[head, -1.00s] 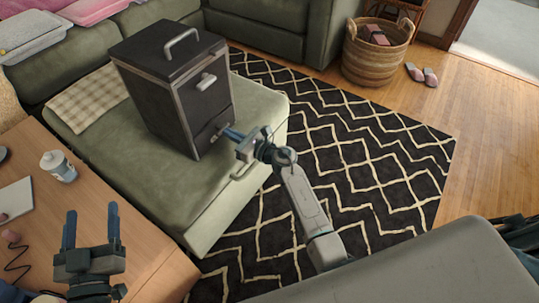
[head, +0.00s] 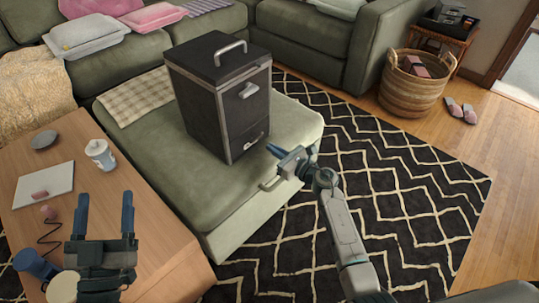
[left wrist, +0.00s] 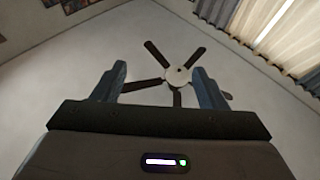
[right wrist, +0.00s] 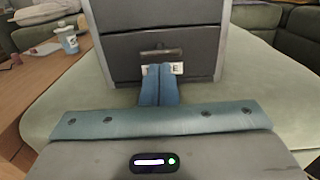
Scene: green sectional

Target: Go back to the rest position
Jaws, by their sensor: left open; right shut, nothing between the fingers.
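My left gripper (head: 104,224) is open and empty, pointing up in front of the wooden table in the head view. In the left wrist view its fingers (left wrist: 158,84) stand apart against the ceiling. My right gripper (head: 276,150) is shut and empty, just to the right of a dark lidded box (head: 205,100) on the green ottoman. In the right wrist view the shut fingers (right wrist: 160,85) point at the box's lower front (right wrist: 125,50), overlapping a small label and handle there. In the head view the fingertips appear apart from the box.
The green ottoman (head: 225,205) stands on a patterned rug (head: 410,195). A wicker basket (head: 412,92) and slippers stand at the right. The rug is clear.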

